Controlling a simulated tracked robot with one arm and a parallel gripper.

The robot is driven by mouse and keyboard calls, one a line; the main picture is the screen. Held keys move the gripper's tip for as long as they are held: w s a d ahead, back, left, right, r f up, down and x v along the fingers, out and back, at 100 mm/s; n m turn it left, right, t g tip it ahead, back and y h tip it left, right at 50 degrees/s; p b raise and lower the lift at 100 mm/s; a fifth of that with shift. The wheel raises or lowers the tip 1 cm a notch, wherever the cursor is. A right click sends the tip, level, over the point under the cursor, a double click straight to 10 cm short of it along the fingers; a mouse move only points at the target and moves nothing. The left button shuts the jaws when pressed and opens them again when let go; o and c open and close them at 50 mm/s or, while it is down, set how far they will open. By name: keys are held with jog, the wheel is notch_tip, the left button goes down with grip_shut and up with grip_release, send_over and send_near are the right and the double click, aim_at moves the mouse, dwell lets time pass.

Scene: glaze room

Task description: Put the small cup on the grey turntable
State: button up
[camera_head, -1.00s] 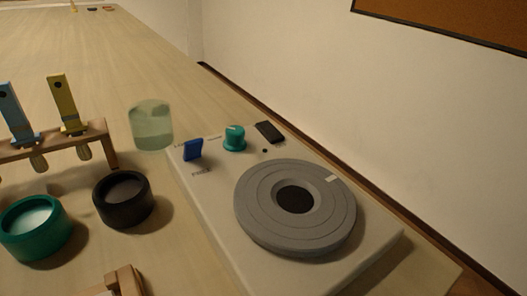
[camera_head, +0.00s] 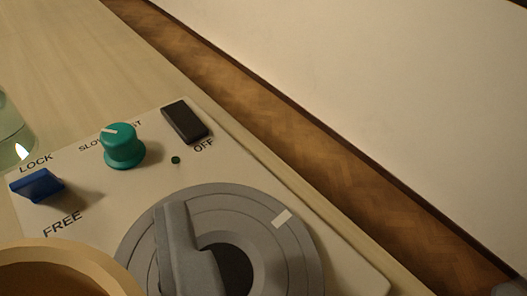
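The grey turntable (camera_head: 282,257) is at the bottom of the view, with a dark centre and a pale mark on its rim. One grey finger of my gripper (camera_head: 185,246) shows in front of it and covers part of the disc. A tan, round-rimmed cup (camera_head: 95,262), which I take as the small cup, is close to the camera at the lower left, just left of the finger. My gripper appears shut on it, above the white base. The other finger, the contact and the cup's lower part are out of view.
The white base (camera_head: 225,166) carries a blue lever (camera_head: 36,186) between LOCK and FREE, a teal knob (camera_head: 122,147) and a black switch (camera_head: 185,122) by OFF. A pale green glass (camera_head: 10,130) stands at the left edge. The wall is beyond the table edge.

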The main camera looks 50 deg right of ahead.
jog(key=p, duration=0.1)
send_over(212, 222)
jog(key=s, duration=0.1)
jog(key=shift+s+a+f, duration=0.1)
jog(key=shift+a+f, duration=0.1)
jog(key=shift+a, duration=0.2)
jog(key=shift+f+b, duration=1.1)
jog(key=shift+f, duration=0.8)
jog(key=shift+r, duration=0.1)
jog(key=o, duration=1.1)
jog(key=shift+c, duration=0.2)
jog(key=shift+s+r, duration=0.2)
jog(key=shift+s, duration=0.15)
jog(key=p+v, duration=0.2)
jog(key=v, duration=0.9)
